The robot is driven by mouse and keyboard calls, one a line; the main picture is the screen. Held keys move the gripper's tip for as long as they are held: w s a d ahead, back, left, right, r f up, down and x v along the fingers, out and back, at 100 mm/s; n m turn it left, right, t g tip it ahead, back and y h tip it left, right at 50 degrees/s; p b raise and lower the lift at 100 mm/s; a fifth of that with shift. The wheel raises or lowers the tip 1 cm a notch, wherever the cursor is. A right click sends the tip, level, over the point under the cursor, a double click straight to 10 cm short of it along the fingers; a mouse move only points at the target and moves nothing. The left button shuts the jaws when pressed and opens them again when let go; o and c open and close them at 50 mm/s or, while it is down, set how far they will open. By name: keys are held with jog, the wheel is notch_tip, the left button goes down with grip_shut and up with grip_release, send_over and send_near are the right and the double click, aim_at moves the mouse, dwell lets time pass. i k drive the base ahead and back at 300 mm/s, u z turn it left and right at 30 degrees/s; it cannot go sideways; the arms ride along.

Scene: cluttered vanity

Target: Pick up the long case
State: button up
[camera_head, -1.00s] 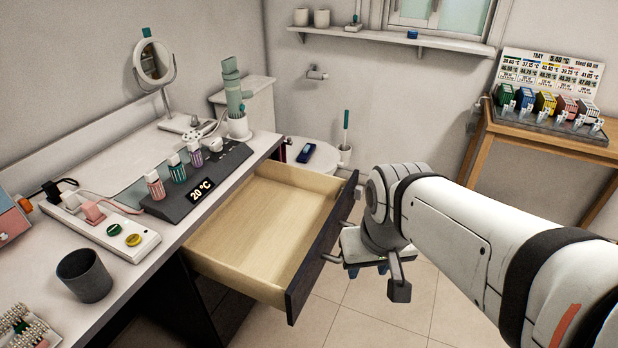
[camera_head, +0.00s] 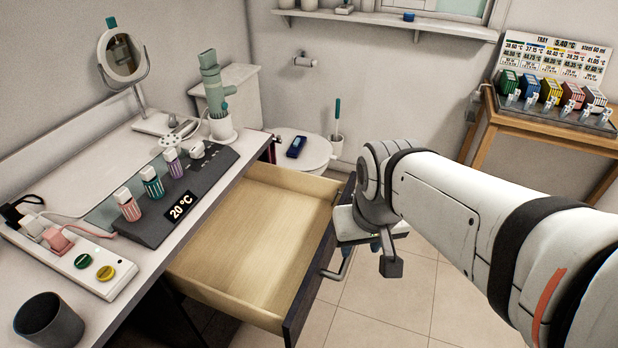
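A small dark blue elongated case (camera_head: 297,146) lies on the white toilet lid, behind the open drawer. It is the thing in view that best fits the long case, but its details are too small to read. My arm reaches in from the right, and its end is in front of the drawer's right side. My gripper (camera_head: 375,246) shows only in part below the wrist, and its fingers are mostly hidden by my own arm. I cannot tell whether it is open or shut. It is apart from the blue case.
An empty wooden drawer (camera_head: 250,240) stands open from the vanity, its handle (camera_head: 338,265) beside my wrist. The vanity top holds a mirror (camera_head: 122,52), a dark bottle stand (camera_head: 150,222), a power strip (camera_head: 75,255) and a grey cup (camera_head: 48,322). A wooden table (camera_head: 550,128) stands at right.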

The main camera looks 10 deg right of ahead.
aim_at(299, 142)
jog(key=z, duration=0.45)
jog(key=k, duration=1.3)
jog(key=z, duration=0.7)
jog(key=i, duration=2.9)
jog(key=u, duration=0.7)
jog(key=i, duration=1.45)
jog(key=u, duration=1.4)
jog(key=i, duration=0.95)
jog(key=u, duration=0.35)
jog(key=k, duration=0.4)
